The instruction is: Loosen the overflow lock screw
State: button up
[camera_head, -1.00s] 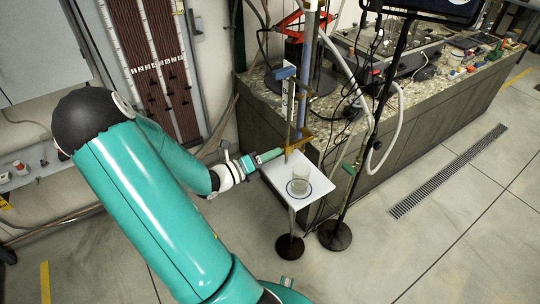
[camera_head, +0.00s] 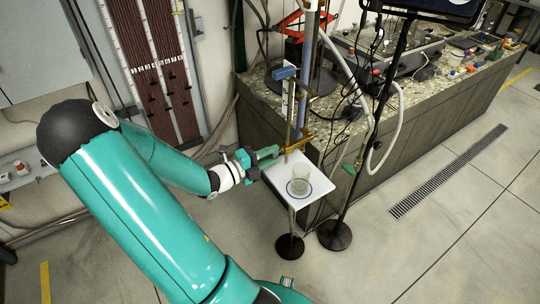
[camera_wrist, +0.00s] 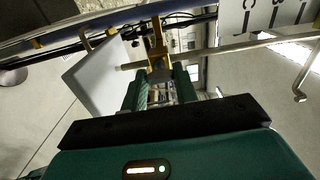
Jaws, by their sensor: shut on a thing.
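The brass overflow clamp (camera_head: 299,143) sits on the upright rod just above a small white table (camera_head: 266,172). In the wrist view the brass clamp (camera_wrist: 157,45) stands upright at the centre, with a rod crossing it. My gripper (camera_head: 275,155) reaches it from the left. In the wrist view my gripper (camera_wrist: 161,84) has one green finger on each side of a small greyish part, the overflow lock screw (camera_wrist: 160,75), at the clamp's lower end. The fingers are shut on it and partly hide it. Its thread cannot be seen.
A glass beaker (camera_head: 301,170) stands on the white table, close to my gripper. A dark stand pole (camera_head: 372,140) and pale hoses (camera_head: 399,110) are to the right. The stone-topped bench (camera_head: 430,85) lies behind. The floor at the front right is clear.

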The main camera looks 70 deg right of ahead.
dwell(0.3)
jog(key=o, duration=1)
jog(key=shift+w+a, duration=0.1)
jog(key=v, duration=1.3)
jog(key=shift+w+a, duration=0.25)
jog(key=w+a+r+m+t+y, duration=0.2)
jog(key=w+a+m+t+y, duration=0.15)
jog(key=a+m, duration=0.5)
jog(key=w+a+r+m+t+y, duration=0.3)
jog(key=a+m+t+y, duration=0.2)
jog(key=a+m, duration=0.4)
jog(key=a+r+m+t+y, duration=0.1)
jog(key=a+r+m+t, duration=0.2)
jog(key=a, duration=0.3)
jog(key=w+a+r+m+t+y, duration=0.1)
jog(key=a+r+m+t+y, duration=0.1)
jog(key=a+r+m+t, duration=0.1)
jog(key=a+r+m+t+y, duration=0.2)
jog(key=a+r+m+t, duration=0.1)
jog(key=a+r, duration=0.4)
jog(key=shift+w+a+m, duration=0.2)
jog(key=shift+a+m, duration=0.55)
jog(key=shift+a, duration=0.1)
